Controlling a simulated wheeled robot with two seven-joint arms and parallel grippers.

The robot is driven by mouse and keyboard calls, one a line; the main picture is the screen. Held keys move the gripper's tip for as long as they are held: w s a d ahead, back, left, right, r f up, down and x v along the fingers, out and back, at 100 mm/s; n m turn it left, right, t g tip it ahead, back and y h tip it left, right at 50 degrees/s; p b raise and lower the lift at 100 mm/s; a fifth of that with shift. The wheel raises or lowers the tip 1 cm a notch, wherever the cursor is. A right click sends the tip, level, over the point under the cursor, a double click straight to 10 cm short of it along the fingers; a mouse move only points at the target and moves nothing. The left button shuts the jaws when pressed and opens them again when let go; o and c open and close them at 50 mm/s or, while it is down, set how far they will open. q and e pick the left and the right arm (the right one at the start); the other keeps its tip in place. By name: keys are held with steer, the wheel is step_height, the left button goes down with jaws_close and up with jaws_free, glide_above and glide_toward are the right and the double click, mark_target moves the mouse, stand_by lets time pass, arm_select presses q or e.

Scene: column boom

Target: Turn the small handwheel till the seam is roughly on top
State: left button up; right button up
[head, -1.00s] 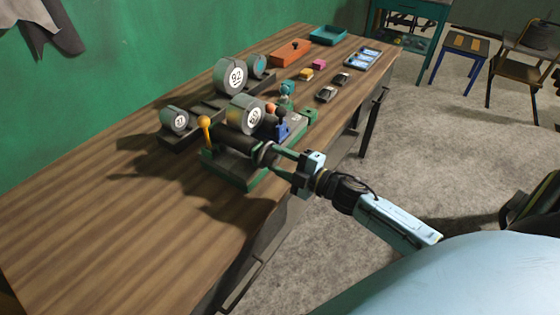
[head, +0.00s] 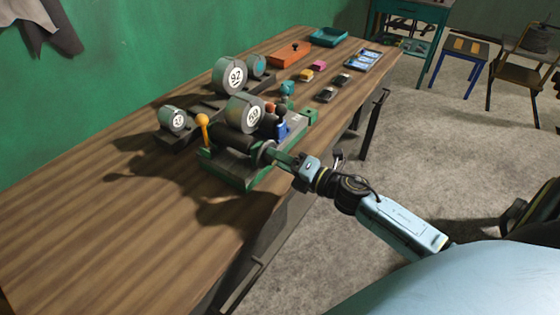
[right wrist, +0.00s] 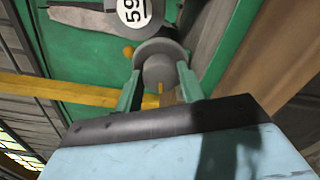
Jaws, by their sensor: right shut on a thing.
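The small handwheel (head: 263,152) is a dark round knob on the near side of the green-based machine (head: 235,178). In the right wrist view the handwheel (right wrist: 161,54) shows a grey disc with a round hub. A short yellow mark (right wrist: 161,88) shows at the hub's lower edge; I cannot tell whether it is the seam. My right gripper (head: 274,156) is shut on the handwheel, with one finger on each side of the hub in the right wrist view (right wrist: 158,84). My left gripper is not in view.
A numbered drum (head: 244,113) sits just above the handwheel, and an orange-knobbed lever (head: 203,122) stands to its left. More drums (head: 229,76) stand behind. Trays (head: 290,54) and small blocks lie farther along the table. The table's near left (head: 90,240) is clear.

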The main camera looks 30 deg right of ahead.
steer(key=shift+n, duration=0.4)
steer(key=o, duration=1)
steer(key=shift+s, duration=0.1)
steer(key=b+v, duration=0.1)
steer(key=v, duration=1.2)
steer(key=shift+s, duration=0.15)
